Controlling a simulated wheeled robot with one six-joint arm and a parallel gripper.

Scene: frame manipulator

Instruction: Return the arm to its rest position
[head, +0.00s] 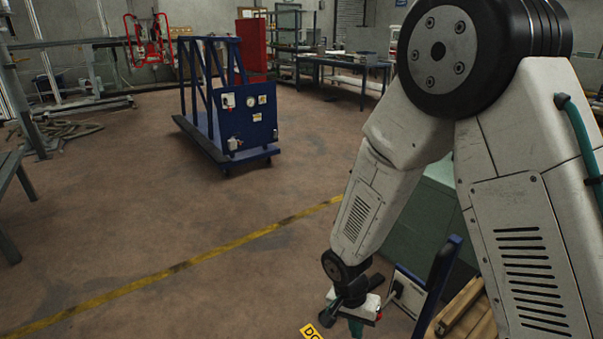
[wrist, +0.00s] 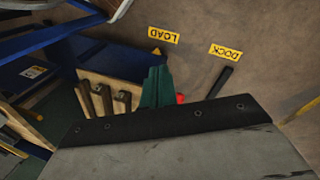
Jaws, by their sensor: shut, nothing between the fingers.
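My white arm comes in from the right of the head view, bends at a large black joint, and reaches down to the lower middle. My gripper (head: 356,327) hangs low at the bottom edge of the head view, beside a blue upright post. In the wrist view its green fingers (wrist: 156,86) are together, with nothing seen between them. The fingertips are partly cut off by the head view's lower edge.
Near the gripper are a blue post (head: 437,285), wooden slats (head: 465,309) and a green cabinet (head: 419,222). LOAD (wrist: 163,35) and DOCK (wrist: 226,51) labels lie on the floor. A blue wheeled frame (head: 226,112) stands farther back. Open floor lies left, crossed by a yellow line (head: 200,257).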

